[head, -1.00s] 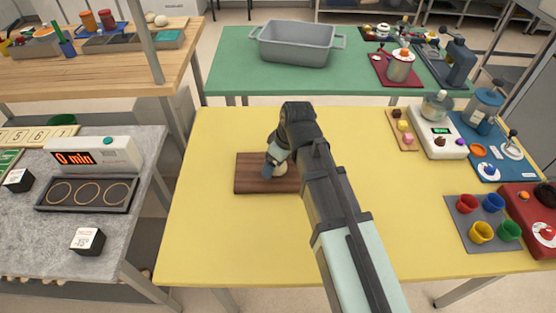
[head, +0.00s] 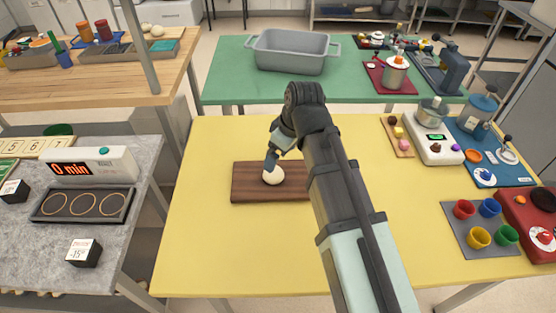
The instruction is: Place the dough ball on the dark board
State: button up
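The dough ball (head: 273,176) is pale and round. It rests on the dark brown wooden board (head: 243,189), left of the board's middle. The board lies flat on the yellow table. My gripper (head: 272,159) points down at the ball's upper far side, its blue-grey fingertip just above or touching it. Only one finger shows clearly, so the gap between the fingers is hidden. My forearm covers the right end of the board.
The yellow table (head: 215,255) is bare around the board. At its right stand colored cups (head: 479,237), a white scale-like device (head: 435,147) and blue and red stations. A green table (head: 232,82) with a grey tub (head: 292,52) lies beyond.

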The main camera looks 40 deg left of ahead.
jog(key=shift+v, duration=1.85)
jog(key=shift+w, duration=0.1)
